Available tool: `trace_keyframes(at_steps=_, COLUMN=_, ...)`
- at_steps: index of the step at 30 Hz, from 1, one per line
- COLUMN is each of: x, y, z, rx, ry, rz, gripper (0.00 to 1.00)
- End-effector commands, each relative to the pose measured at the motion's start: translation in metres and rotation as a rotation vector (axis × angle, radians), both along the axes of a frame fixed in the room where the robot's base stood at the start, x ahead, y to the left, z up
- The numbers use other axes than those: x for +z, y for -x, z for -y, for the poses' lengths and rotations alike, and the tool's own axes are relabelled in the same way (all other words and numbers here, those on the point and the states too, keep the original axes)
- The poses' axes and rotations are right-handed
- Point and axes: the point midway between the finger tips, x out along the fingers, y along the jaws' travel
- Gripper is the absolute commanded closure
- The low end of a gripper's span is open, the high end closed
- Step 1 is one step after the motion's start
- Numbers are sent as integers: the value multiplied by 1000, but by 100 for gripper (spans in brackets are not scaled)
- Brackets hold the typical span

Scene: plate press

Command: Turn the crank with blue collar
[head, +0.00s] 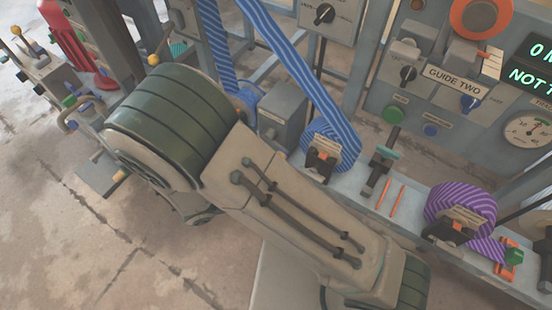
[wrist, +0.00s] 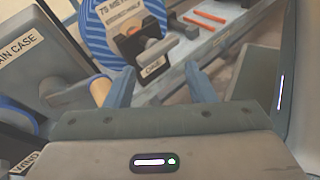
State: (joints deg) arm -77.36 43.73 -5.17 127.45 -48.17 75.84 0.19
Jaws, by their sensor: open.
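My gripper (wrist: 147,74) is open in the wrist view, with its two blue-grey fingers apart and nothing held between them. Beyond the fingers is a grey knob or block with a small dark label, below the blue striped roll (wrist: 92,35). A blue-rimmed round part (wrist: 20,116) shows at the lower left of the wrist view, partly cut off; I cannot tell whether it is the blue collar of the crank. In the head view a blue part (head: 246,94) shows beside my arm, and its shape is not clear. The gripper is hidden in the head view.
A grey case (head: 283,112) stands left of the blue striped roll (head: 332,145). A purple striped roll (head: 460,207) is on the bench at right. Two orange sticks (head: 390,198) lie between them. A panel (head: 455,115) with knobs and a gauge stands behind.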

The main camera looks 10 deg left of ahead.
Motion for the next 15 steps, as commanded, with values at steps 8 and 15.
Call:
trace_keyframes(at_steps=8, x=-27, y=37, z=-62, rx=457, ry=267, rz=79, gripper=50)
trace_keyframes(at_steps=15, x=-37, y=49, z=-78, rx=593, ry=340, rz=116, gripper=50)
